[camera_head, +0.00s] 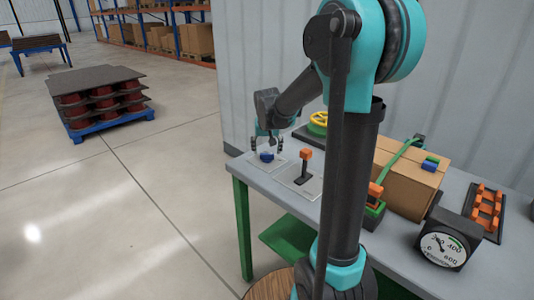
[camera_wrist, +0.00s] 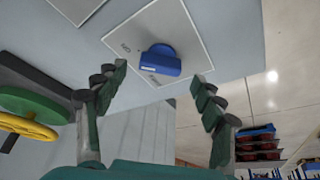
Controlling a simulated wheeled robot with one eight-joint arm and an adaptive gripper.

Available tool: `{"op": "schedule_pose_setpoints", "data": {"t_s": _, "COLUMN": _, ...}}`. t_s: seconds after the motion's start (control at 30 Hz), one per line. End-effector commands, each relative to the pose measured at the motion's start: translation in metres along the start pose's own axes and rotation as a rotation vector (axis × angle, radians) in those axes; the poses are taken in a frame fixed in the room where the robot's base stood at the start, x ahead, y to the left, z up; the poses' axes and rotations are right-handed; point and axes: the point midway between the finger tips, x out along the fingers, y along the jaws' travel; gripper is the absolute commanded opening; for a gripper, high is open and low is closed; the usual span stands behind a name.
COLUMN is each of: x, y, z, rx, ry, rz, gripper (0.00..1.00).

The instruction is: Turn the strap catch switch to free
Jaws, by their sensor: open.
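A blue rotary switch (camera_head: 267,156) sits on a pale square plate at the left end of the grey table. My gripper (camera_head: 268,148) points down over this switch. In the wrist view my gripper (camera_wrist: 160,72) is open, one finger on each side of the switch, with visible gaps and nothing held. A green strap (camera_head: 397,160) runs over a cardboard box (camera_head: 415,188) on the table.
An orange-topped lever (camera_head: 305,155) on its own plate stands close right of the switch. A yellow and green handwheel (camera_head: 318,120) is behind. A dial gauge (camera_head: 440,246) and an orange rack (camera_head: 486,210) stand further right.

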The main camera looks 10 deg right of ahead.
Motion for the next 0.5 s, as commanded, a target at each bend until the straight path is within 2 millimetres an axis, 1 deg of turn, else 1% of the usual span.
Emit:
{"op": "schedule_pose_setpoints", "data": {"t_s": 0.03, "x": 0.007, "y": 0.000, "z": -0.001, "rx": 0.000, "ry": 0.000, "rz": 0.000, "gripper": 0.69}}
{"op": "schedule_pose_setpoints", "data": {"t_s": 0.2, "x": 0.021, "y": 0.000, "z": 0.000, "rx": 0.000, "ry": 0.000, "rz": 0.000, "gripper": 0.69}}
{"op": "schedule_pose_setpoints", "data": {"t_s": 0.5, "x": 0.026, "y": 0.000, "z": 0.000, "rx": 0.000, "ry": 0.000, "rz": 0.000, "gripper": 0.69}}
